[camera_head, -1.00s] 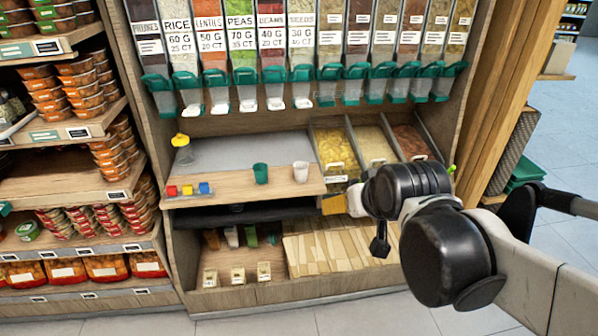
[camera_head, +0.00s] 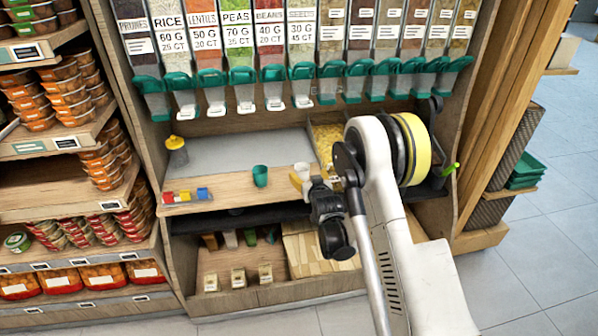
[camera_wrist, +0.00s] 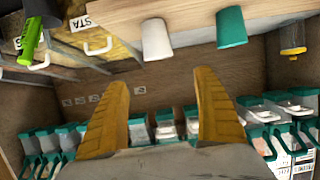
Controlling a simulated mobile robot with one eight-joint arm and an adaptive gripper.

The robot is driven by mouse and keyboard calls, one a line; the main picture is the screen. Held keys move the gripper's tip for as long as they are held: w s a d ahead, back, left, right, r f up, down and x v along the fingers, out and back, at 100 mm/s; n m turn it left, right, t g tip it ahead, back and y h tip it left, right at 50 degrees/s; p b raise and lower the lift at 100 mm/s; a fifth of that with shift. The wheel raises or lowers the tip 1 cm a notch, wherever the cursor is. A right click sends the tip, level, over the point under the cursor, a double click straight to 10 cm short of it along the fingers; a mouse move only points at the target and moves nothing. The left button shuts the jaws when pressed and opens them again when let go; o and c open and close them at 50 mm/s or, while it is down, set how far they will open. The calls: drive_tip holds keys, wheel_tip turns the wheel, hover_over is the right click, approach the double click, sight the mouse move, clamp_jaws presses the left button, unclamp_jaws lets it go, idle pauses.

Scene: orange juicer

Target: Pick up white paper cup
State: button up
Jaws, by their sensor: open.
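The white paper cup (camera_head: 302,168) stands on the wooden counter, partly hidden behind my gripper in the head view. In the wrist view, which is upside down, the white cup (camera_wrist: 156,40) is whole and lies just beyond the gap between my fingertips. My gripper (camera_wrist: 160,78) is open, with its two yellow fingers apart and nothing between them. In the head view my gripper (camera_head: 298,183) is at the counter's front edge, close to the cup. I cannot tell from the head view whether they touch.
A green cup (camera_head: 260,176) stands left of the white cup and also shows in the wrist view (camera_wrist: 231,27). A yellow-capped container (camera_head: 176,150) and small coloured blocks (camera_head: 187,195) sit farther left on the counter (camera_head: 228,189). Dispensers (camera_head: 240,80) hang above.

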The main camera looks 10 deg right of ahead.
drive_tip(key=b, duration=0.2)
approach(301, 165)
drive_tip(key=shift+w+a+f, duration=0.1)
drive_tip(key=shift+w+f, duration=0.45)
drive_tip(key=shift+w, duration=0.25)
drive_tip(key=b+x, duration=0.2)
drive_tip(key=x, duration=0.3)
drive_tip(key=shift+w+r+b, duration=0.1)
drive_tip(key=shift+w+b, duration=0.15)
drive_tip(key=shift+b, duration=0.05)
drive_tip(key=c, duration=0.9)
